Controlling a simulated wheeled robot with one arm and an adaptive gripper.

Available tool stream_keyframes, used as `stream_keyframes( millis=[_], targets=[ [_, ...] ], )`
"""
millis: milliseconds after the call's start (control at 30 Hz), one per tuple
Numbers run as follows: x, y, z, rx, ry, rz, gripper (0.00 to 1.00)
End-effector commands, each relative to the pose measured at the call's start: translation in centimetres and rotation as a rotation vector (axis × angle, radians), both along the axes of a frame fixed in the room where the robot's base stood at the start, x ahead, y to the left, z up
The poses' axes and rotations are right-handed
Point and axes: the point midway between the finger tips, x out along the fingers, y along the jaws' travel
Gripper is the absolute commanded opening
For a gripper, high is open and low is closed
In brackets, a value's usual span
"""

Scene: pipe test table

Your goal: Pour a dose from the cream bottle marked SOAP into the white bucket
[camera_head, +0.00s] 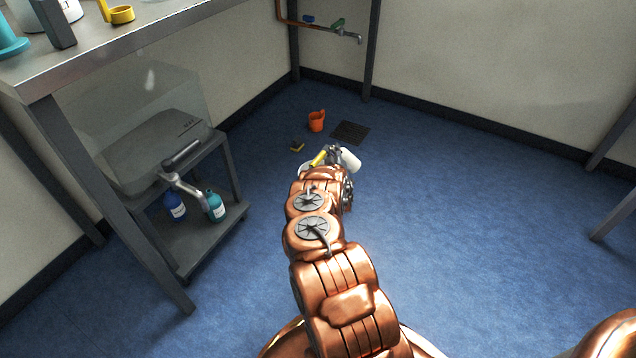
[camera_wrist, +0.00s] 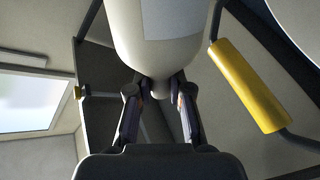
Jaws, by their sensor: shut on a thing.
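The cream bottle (camera_head: 350,160) is at the end of my arm in the head view, tilted and low over the floor. In the wrist view the bottle (camera_wrist: 155,45) fills the top middle, with a pale label patch whose text I cannot read. My gripper (camera_wrist: 160,92) is shut on the narrow end of the bottle. The white bucket (camera_head: 304,167) shows only as a pale rim, mostly hidden behind my arm. Its yellow handle grip (camera_head: 319,157) is just left of the bottle, and also shows in the wrist view (camera_wrist: 250,86). Any liquid is not visible.
An orange bucket (camera_head: 317,121), a small sponge (camera_head: 297,147) and a dark floor grate (camera_head: 350,132) lie beyond. A blue bottle (camera_head: 175,207) and a teal bottle (camera_head: 216,206) stand on a low shelf at left. The floor at right is clear.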

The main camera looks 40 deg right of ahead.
Motion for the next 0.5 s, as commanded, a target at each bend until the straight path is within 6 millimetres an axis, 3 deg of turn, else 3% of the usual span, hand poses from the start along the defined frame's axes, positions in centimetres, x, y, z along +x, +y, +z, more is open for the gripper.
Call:
stream_keyframes(
  millis=[500],
  targets=[
    [0.07,0.01,0.70,0.102,-0.098,0.000,0.00]
  ],
)
